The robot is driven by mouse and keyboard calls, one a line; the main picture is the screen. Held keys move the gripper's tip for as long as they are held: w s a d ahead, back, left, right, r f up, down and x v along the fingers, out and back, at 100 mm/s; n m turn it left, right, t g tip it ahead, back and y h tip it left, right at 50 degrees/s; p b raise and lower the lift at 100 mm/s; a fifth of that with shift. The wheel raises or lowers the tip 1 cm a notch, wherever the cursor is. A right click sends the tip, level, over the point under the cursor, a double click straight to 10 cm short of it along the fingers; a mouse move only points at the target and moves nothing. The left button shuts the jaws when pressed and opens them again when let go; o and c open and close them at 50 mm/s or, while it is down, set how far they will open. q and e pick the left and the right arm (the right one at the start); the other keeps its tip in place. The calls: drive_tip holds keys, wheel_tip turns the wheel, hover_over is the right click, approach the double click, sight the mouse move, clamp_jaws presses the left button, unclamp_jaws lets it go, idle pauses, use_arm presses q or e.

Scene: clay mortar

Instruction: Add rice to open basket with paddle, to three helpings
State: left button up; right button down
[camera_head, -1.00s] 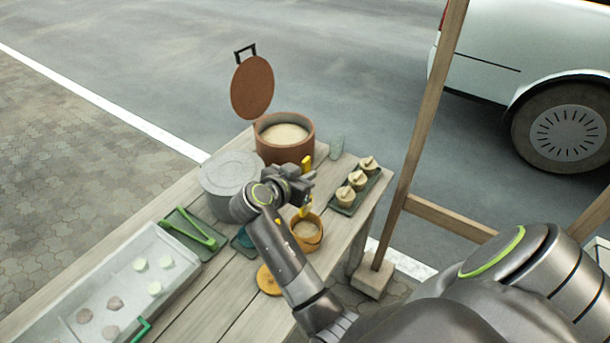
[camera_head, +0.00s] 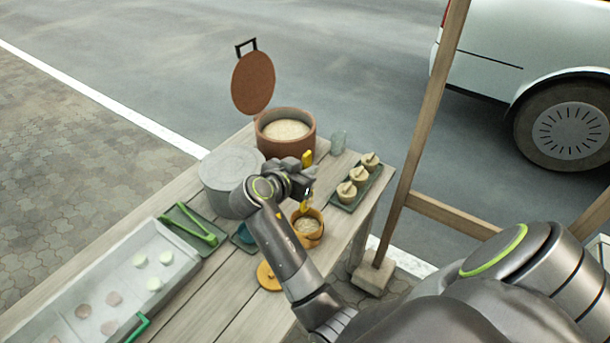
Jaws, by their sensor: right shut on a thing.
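The open basket (camera_head: 309,239) is a small orange-brown round container with pale rice in it, near the table's right edge. My right gripper (camera_head: 304,181) is above and slightly behind it, shut on the yellow paddle (camera_head: 307,160). The paddle is upright, its handle end above the jaws and its lower end just over the basket's rim; whether it touches the rice I cannot tell. The brown clay pot (camera_head: 268,145) behind holds rice (camera_head: 285,129), and its round lid (camera_head: 253,83) stands raised over it. My left gripper is not in view.
A grey round-topped vessel (camera_head: 222,180) stands left of my right gripper. A tray (camera_head: 343,206) with three lidded baskets (camera_head: 359,176) and a glass (camera_head: 338,142) are to the right. Green tongs (camera_head: 193,223), a white compartment tray (camera_head: 150,262) and an orange-brown disc (camera_head: 268,277) are nearer. A wooden post (camera_head: 424,130) rises at right.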

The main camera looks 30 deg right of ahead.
drive_tip(key=b, duration=0.4)
hover_over(302, 211)
drive_tip(key=d, duration=0.2)
drive_tip(key=shift+w+a+f, duration=0.1)
drive_tip(key=shift+w+f, duration=0.15)
drive_tip(key=shift+f, duration=1.25)
drive_tip(key=shift+w+f, duration=0.2)
drive_tip(key=shift+f, duration=1.25)
wheel_tip(302, 211, down, 6)
drive_tip(key=b, duration=0.5)
drive_tip(key=shift+f+b, duration=0.15)
drive_tip(key=shift+b, duration=0.15)
drive_tip(key=shift+f+b, duration=0.45)
drive_tip(key=shift+f, duration=0.05)
drive_tip(key=shift+s+a+f, duration=0.1)
drive_tip(key=shift+s+f, duration=0.05)
drive_tip(key=shift+f, duration=0.1)
wheel_tip(302, 211, up, 13)
drive_tip(key=p, duration=0.9)
drive_tip(key=shift+r+p, duration=0.2)
drive_tip(key=shift+p, duration=0.15)
